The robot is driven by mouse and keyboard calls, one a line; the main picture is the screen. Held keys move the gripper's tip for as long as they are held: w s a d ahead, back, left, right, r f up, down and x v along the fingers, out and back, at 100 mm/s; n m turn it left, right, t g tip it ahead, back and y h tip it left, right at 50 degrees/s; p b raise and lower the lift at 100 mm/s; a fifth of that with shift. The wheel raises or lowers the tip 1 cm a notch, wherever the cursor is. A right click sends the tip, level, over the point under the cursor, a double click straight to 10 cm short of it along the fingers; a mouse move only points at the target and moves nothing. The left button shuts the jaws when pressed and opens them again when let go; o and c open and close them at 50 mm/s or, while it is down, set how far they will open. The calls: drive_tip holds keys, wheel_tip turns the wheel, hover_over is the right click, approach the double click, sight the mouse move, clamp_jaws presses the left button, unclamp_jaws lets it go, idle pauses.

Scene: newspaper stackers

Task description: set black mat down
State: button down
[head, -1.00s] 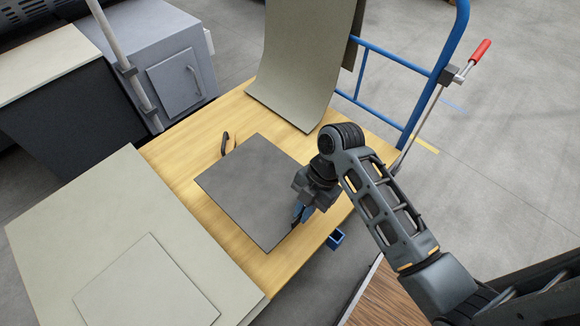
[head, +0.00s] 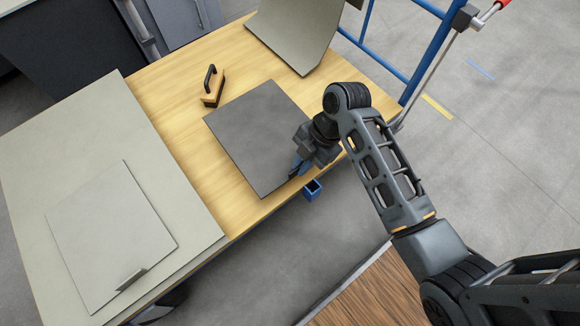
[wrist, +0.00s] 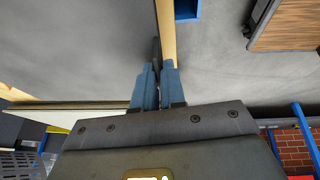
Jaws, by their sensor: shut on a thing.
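The black mat (head: 258,135) is a flat, dark grey square over the wooden tabletop (head: 215,205), near the table's front edge. My gripper (head: 297,170) is shut on the mat's near right edge. In the wrist view, the blue fingers of my gripper (wrist: 158,85) are pinched together at the edge of the mat (wrist: 80,50), with a strip of the wooden table edge beyond them. The mat looks level and close to the wood. I cannot tell whether its whole underside touches.
A wooden block with a black handle (head: 212,88) stands just behind the mat. Pale boards (head: 70,175) lie to the left, a curved sheet (head: 298,35) at the back. A small blue bracket (head: 313,190) sticks out from the front edge. Bare wood shows left of the mat.

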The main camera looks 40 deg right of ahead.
sight(289, 168)
drive_tip(key=shift+w+a+f+b, duration=0.15)
drive_tip(key=shift+w+a+f, duration=0.3)
drive_tip(key=shift+w, duration=0.2)
drive_tip(key=shift+w+a+f+b, duration=0.15)
drive_tip(key=shift+w+a+f, duration=0.25)
drive_tip(key=shift+w, duration=0.2)
wheel_tip(289, 168, down, 4)
drive_tip(key=shift+f+b, duration=0.1)
drive_tip(key=shift+b, duration=0.9)
drive_tip(key=c, duration=1.2)
unclamp_jaws()
drive_tip(key=p+v, duration=0.4)
drive_tip(key=v, duration=0.8)
